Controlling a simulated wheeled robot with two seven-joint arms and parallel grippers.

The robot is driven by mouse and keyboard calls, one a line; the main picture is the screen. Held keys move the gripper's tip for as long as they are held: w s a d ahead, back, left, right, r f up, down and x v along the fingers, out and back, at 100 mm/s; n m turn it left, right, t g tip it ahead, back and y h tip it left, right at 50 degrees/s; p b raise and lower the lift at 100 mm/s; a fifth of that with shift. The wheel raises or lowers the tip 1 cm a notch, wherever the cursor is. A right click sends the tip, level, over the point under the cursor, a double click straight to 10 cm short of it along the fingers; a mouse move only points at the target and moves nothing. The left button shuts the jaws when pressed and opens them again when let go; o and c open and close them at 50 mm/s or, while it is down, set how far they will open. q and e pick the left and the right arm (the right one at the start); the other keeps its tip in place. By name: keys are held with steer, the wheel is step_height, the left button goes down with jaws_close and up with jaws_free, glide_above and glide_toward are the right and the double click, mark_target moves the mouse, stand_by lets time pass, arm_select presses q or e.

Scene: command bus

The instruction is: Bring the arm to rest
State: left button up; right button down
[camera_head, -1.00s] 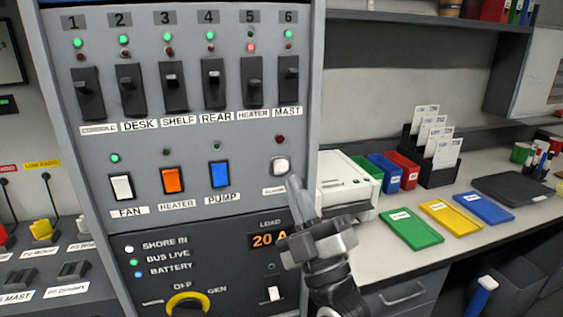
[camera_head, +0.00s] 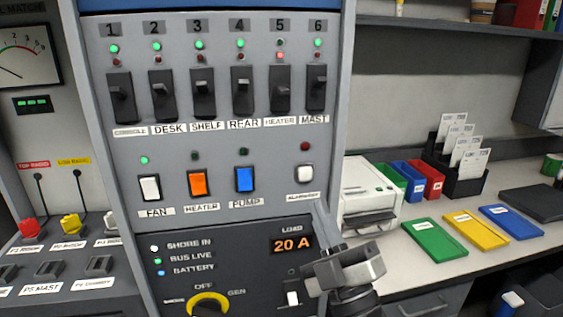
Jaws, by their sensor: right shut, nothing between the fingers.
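My right gripper (camera_head: 322,222) is shut and empty, in front of the lower right edge of the grey switch panel (camera_head: 222,30). Its fingers point up, just below and right of the white alarm button (camera_head: 305,173), and look apart from it. The arm comes in from the bottom of the view. My left gripper does not show.
The panel carries several black breakers (camera_head: 199,94), rocker switches and a yellow knob (camera_head: 208,303). To the right, a desk (camera_head: 404,279) holds a white printer (camera_head: 369,192), coloured trays (camera_head: 435,240) and a card rack (camera_head: 462,180). A shelf (camera_head: 450,28) hangs above.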

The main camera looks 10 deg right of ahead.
step_height(320, 180, down, 17)
steer(key=s+a+m+g+h, duration=0.1)
steer(key=s+m+g, duration=0.2)
steer(key=m+g, duration=0.3)
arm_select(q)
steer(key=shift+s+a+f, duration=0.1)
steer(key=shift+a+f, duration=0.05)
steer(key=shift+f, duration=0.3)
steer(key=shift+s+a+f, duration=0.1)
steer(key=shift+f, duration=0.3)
arm_select(e)
steer(key=s+d+f+m+g+h, duration=0.1)
steer(key=s+f+m+g, duration=0.2)
steer(key=s+f, duration=0.3)
steer(key=s+d+f+m+g+h, duration=0.1)
steer(key=s+f+m+g, duration=0.2)
steer(key=s+f+g, duration=0.3)
step_height(320, 180, down, 6)
steer(key=shift+s+r+h, duration=0.1)
steer(key=shift+s+h, duration=0.2)
steer(key=shift+s, duration=0.3)
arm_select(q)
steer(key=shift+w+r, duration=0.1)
arm_select(e)
steer(key=shift+w+d, duration=0.1)
